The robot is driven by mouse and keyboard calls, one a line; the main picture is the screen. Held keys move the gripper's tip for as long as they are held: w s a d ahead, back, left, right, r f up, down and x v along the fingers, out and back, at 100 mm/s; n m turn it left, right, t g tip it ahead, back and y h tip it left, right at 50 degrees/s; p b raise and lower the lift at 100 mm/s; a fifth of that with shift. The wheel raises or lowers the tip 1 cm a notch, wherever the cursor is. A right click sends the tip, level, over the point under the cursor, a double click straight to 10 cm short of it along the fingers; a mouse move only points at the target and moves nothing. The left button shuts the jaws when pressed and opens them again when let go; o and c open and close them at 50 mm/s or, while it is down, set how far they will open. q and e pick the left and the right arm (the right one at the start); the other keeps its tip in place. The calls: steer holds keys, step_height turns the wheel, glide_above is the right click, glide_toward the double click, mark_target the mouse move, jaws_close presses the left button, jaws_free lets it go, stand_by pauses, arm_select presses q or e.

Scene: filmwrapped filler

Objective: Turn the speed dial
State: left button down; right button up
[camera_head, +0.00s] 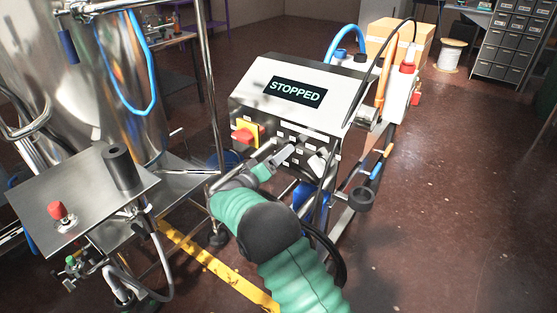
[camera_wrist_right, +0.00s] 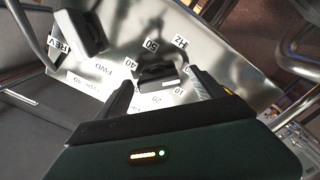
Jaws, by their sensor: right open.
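The speed dial (camera_wrist_right: 152,75) is a dark knob on the metal panel, ringed by labels from 10 to 50 and "Hz" in the right wrist view. My right gripper (camera_wrist_right: 163,84) is open, with one finger on each side of the dial. I cannot tell whether the fingers touch it. In the head view, my right gripper (camera_head: 284,158) is at the front of the control box (camera_head: 310,78), and it partly hides the controls there. The box's display (camera_head: 295,93) reads "STOPPED". My left gripper is not in view.
A dark FWD/REV selector (camera_wrist_right: 82,32) sits close to the dial. A red switch on a yellow plate (camera_head: 247,131) is on the box front. A steel tray with a red button (camera_head: 58,211) stands at left. Blue and orange hoses rise behind the box.

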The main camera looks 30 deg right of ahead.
steer(key=shift+a+r, duration=0.25)
steer(key=shift+d+f, duration=0.25)
steer(key=shift+d, duration=0.4)
steer(key=c, duration=0.4)
steer(key=shift+c, duration=1.3)
steer(key=shift+w+a, duration=0.1)
steer(key=shift+a, duration=0.05)
steer(key=c, duration=0.7)
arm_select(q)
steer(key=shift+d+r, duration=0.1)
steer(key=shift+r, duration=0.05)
arm_select(e)
steer(key=shift+a, duration=0.1)
